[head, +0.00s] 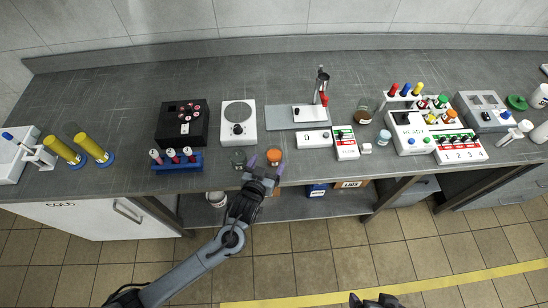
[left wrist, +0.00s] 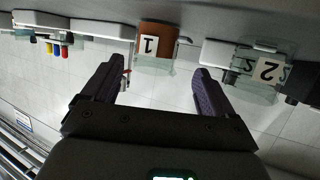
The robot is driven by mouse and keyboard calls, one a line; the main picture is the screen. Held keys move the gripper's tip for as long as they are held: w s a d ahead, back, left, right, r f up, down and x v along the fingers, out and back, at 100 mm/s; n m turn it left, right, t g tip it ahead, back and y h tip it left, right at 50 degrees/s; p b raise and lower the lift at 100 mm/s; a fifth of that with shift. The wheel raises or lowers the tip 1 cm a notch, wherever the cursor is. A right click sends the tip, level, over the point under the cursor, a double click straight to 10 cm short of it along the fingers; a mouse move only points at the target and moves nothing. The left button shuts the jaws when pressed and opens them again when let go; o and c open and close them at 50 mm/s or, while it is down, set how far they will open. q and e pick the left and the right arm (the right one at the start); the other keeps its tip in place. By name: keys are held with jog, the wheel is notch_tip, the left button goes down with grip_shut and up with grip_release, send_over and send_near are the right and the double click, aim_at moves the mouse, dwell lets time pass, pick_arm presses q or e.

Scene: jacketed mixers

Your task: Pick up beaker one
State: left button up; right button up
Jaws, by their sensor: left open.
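Beaker one (left wrist: 150,62), a glass beaker with orange-brown contents and a label "1", stands at the counter's front edge. In the head view its orange contents (head: 273,154) show just beyond my left fingertips. My left gripper (head: 266,163) is open and empty. In the left wrist view the beaker lies ahead, between the two dark fingers (left wrist: 159,68), with a visible gap on each side. A second beaker, labelled "2" (left wrist: 268,72), stands close by, outside the fingers; in the head view it is the clear beaker (head: 238,157). My right gripper (head: 373,300) is only partly in view at the bottom.
A white hotplate (head: 239,130) stands behind the beakers. A blue rack (head: 177,162) with tubes and a black block (head: 182,122) are to the left. The counter's front edge is close.

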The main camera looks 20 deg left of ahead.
aim_at(272, 161)
pick_arm(q)
jog(key=shift+d+f+b+x, duration=0.1)
jog(key=shift+d+b+x, duration=0.1)
jog(key=shift+x, duration=1.3)
jog(key=shift+d+f+b+x, duration=0.1)
jog(key=shift+f+b+x, duration=0.1)
jog(key=shift+x, duration=1.3)
jog(key=c, duration=1.2)
